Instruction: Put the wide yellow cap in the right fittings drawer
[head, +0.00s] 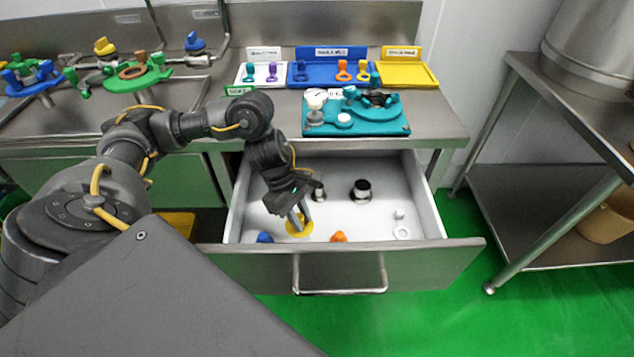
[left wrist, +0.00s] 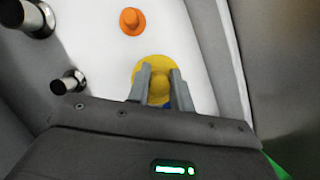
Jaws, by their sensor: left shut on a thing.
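The wide yellow cap (head: 299,228) is inside the open drawer (head: 360,215), near its front left. My left gripper (head: 298,219) reaches down into the drawer and is shut on the cap's knob. In the left wrist view the yellow cap (left wrist: 146,68) shows between the two fingers (left wrist: 158,88), with its round rim low over the white drawer floor. I cannot tell whether the rim touches the floor. My right gripper is not in view.
The drawer also holds a blue cap (head: 265,238), an orange cap (head: 338,237), two metal fittings (head: 361,190) and white pieces (head: 401,231). Above stands a counter with a teal tray (head: 318,126) and a yellow tray (head: 408,74).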

